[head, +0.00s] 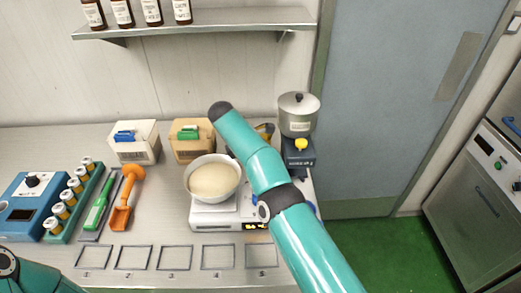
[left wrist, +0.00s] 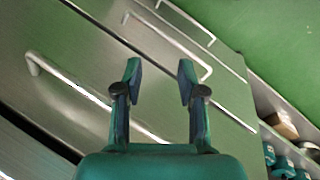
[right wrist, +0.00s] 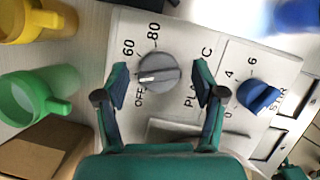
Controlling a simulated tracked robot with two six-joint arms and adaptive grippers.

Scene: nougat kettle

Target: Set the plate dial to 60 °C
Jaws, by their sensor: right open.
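The plate dial (right wrist: 158,72) is a round grey knob on a white panel in the right wrist view. Its white mark points left, between the printed OFF and 60. My right gripper (right wrist: 162,80) is open, with one fingertip on each side of the dial. I see gaps between the fingers and the knob. In the head view my right arm reaches over the bench and hides its gripper; I cannot make out the dial there. My left gripper (left wrist: 160,78) is open and empty in front of metal drawer fronts.
A blue stir knob (right wrist: 260,95) sits right of the dial on the panel. Green (right wrist: 35,97) and yellow (right wrist: 38,20) cups lie to its left. A bowl of pale mass (head: 214,180) and a lidded pot (head: 298,115) flank my right arm.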

